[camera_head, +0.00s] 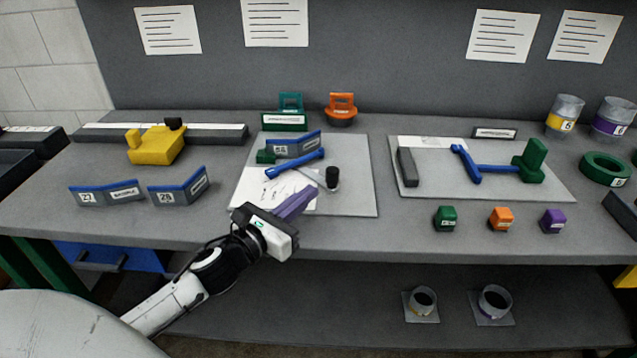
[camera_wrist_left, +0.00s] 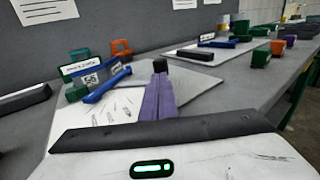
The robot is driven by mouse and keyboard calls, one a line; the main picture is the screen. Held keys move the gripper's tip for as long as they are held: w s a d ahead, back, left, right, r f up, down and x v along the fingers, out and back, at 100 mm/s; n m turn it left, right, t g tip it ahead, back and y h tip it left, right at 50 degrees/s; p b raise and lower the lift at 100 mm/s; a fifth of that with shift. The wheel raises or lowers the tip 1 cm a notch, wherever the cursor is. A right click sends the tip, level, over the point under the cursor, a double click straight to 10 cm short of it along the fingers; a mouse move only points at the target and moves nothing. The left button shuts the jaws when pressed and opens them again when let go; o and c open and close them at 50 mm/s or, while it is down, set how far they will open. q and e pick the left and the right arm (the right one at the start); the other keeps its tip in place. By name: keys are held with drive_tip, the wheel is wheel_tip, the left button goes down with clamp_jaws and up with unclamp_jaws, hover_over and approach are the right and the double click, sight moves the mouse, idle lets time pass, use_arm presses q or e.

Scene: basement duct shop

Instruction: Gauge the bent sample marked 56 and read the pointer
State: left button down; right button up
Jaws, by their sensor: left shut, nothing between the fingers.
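The bent sample marked 56 (camera_head: 283,150), grey with a blue top edge, stands at the back of the white gauge board (camera_head: 358,200), beside a small green block (camera_head: 265,157). It also shows in the left wrist view (camera_wrist_left: 90,79). The blue pointer (camera_head: 294,164) lies in front of it, above a sheet with printed marks (camera_head: 262,190); the reading is too small to tell. My right gripper is not in view.
A second board (camera_head: 540,190) with a blue lever (camera_head: 485,167) is at the right. Small colored blocks (camera_head: 500,219) sit near the front edge.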

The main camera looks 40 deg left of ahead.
sight(328, 178)
use_arm(q)
drive_tip(key=w, duration=0.4)
drive_tip(key=shift+w+d, duration=0.1)
drive_tip(key=shift+w, duration=0.35)
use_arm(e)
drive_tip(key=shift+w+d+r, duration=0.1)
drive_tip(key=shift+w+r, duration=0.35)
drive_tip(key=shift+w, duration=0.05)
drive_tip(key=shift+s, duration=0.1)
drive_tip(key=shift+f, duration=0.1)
